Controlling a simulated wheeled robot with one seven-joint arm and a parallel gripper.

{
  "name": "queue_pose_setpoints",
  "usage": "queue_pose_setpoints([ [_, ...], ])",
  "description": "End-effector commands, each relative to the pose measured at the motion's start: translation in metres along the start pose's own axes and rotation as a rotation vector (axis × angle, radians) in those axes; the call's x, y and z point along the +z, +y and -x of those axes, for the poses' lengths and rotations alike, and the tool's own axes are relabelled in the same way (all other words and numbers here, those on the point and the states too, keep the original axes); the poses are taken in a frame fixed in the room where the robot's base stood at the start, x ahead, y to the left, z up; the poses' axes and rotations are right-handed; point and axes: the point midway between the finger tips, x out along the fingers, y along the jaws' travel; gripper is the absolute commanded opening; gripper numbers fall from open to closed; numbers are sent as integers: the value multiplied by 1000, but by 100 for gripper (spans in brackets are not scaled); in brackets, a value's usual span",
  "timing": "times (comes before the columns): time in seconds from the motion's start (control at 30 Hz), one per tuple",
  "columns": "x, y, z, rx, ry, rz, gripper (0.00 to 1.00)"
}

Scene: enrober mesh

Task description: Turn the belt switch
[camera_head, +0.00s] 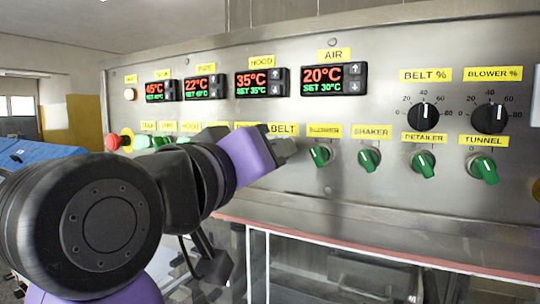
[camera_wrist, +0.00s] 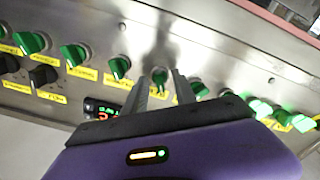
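The belt switch is hidden behind my gripper (camera_head: 284,150) in the camera_head view, under the yellow BELT label (camera_head: 284,129). The fingers stand apart, one on each side of the knob, and point at the panel. Whether they touch the knob I cannot tell. The knob's exact angle is hard to make out.
The green blower switch (camera_head: 320,155) sits close to the right of my gripper, then the shaker switch (camera_head: 369,158). Lit green switches (camera_wrist: 260,107) are on the other side. A red emergency button (camera_head: 113,142) sticks out at the panel's left. A red-edged ledge (camera_head: 370,252) runs below.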

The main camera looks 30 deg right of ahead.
Motion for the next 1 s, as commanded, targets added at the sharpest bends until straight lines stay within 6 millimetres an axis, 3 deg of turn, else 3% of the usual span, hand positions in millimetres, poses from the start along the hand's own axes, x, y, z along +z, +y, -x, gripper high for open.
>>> queue_pose_setpoints([
  [0.17,1,-1,12,-1,2,-1,33],
  [0.4,2,-2,51,-2,3,-1,33],
  [0.6,1,-1,73,-1,1,-1,33],
  [1.0,0,0,78,0,0,-3,33],
])
